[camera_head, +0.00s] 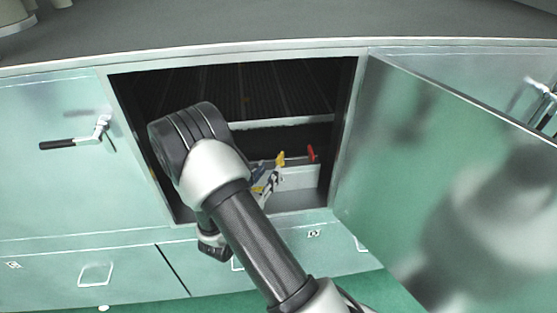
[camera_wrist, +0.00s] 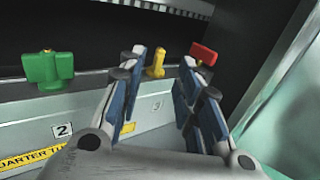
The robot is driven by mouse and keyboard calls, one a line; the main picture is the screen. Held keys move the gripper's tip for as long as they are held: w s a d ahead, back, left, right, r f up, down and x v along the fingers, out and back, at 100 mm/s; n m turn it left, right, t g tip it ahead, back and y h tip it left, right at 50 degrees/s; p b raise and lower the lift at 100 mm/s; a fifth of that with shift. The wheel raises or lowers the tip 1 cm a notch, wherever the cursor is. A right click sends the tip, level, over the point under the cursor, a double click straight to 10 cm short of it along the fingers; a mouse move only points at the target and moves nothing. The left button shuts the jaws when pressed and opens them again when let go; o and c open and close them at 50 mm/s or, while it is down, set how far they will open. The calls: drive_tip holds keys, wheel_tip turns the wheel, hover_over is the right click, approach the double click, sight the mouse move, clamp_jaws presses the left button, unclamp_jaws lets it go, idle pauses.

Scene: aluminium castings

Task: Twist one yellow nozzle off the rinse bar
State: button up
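A yellow nozzle (camera_wrist: 156,62) stands upright on the rinse bar (camera_wrist: 93,82), above the number 3 label. It also shows in the head view (camera_head: 281,158) inside the open cabinet. My gripper (camera_wrist: 163,72) is open and empty. Its blue-padded fingers point at the bar, and the yellow nozzle appears in the gap between their tips. I cannot tell how far beyond the tips it lies. The left finger covers part of the bar; the nozzle's base is partly visible. My gripper (camera_head: 268,177) is small in the head view, with my forearm beside it.
A green T-shaped fitting (camera_wrist: 49,68) sits left on the bar, and a red one (camera_wrist: 203,54) sits just right of the right fingertip. The cabinet door (camera_head: 440,180) stands open to the right. The dark side wall (camera_wrist: 262,55) is close on the right.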

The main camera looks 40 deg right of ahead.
sight(277, 161)
drive_tip(key=b+x, duration=0.1)
drive_tip(key=x, duration=0.7)
drive_tip(key=shift+w+d, duration=0.15)
drive_tip(key=shift+d, duration=0.15)
drive_tip(key=shift+c, duration=0.2)
clamp_jaws()
unclamp_jaws()
idle(0.3)
